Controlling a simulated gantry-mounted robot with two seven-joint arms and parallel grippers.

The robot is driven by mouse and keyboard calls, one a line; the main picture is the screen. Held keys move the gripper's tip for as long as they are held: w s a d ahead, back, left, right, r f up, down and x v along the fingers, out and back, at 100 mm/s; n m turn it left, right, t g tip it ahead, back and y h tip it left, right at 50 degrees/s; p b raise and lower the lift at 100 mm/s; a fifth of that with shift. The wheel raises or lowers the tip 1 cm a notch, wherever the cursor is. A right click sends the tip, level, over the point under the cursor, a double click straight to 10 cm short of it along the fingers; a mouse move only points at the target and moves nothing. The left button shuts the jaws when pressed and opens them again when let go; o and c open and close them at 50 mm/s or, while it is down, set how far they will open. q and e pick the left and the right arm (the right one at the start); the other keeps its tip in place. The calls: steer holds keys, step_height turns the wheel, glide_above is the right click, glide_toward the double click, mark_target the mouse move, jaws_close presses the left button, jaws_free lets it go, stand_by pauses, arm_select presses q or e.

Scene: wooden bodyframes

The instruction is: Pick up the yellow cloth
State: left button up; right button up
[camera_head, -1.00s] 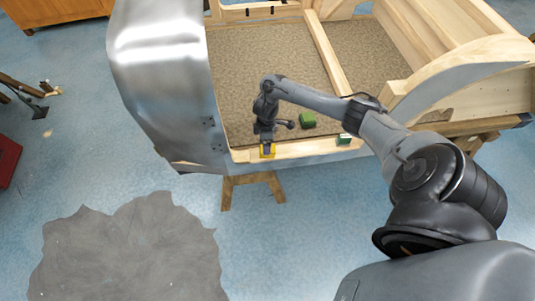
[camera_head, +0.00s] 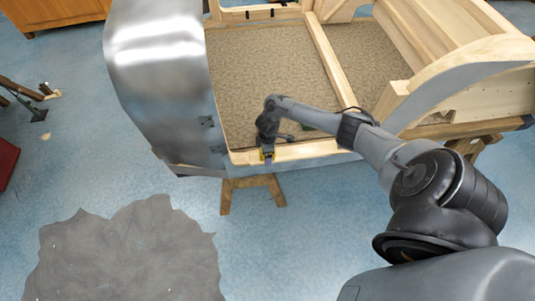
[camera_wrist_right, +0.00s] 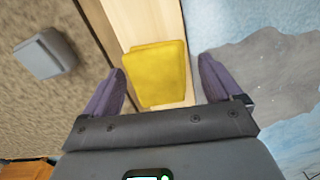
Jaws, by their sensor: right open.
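The yellow cloth (camera_wrist_right: 157,75) is a folded, flat rectangle lying on the pale wooden front rail (camera_head: 300,152). In the head view only a small yellow patch of it (camera_head: 262,155) shows around my gripper. My right gripper (camera_head: 267,156) points down at the rail over the cloth. In the right wrist view its two dark fingers (camera_wrist_right: 161,66) are spread, one on each side of the cloth, with gaps between the fingers and the cloth. My left gripper is not in view.
The wooden bodyframe with brown carpeted floor (camera_head: 255,70) lies behind the rail, with a curved metal panel (camera_head: 155,60) at its left. A grey block (camera_wrist_right: 45,53) sits on the carpet. A trestle (camera_head: 253,190) stands below. A grey hide (camera_head: 125,255) lies on the blue floor.

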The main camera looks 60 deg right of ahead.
steer(key=shift+c, duration=0.3)
steer(key=c, duration=1)
steer(key=shift+r, duration=0.15)
steer(key=shift+r, duration=0.55)
steer(key=r+p, duration=0.1)
steer(key=s+r+p, duration=0.1)
steer(key=r, duration=0.1)
steer(key=shift+r, duration=0.25)
steer(key=s+r+p, duration=0.1)
steer(key=s+r, duration=0.1)
steer(key=s, duration=0.1)
steer(key=s+a+r+p, duration=0.1)
steer(key=s+r, duration=0.1)
steer(key=s, duration=0.2)
steer(key=s+a+r, duration=0.1)
steer(key=s+r, duration=0.1)
steer(key=s, duration=0.1)
steer(key=shift+s+a+p, duration=0.2)
steer(key=shift+s+p, duration=0.05)
steer(key=shift+p, duration=0.15)
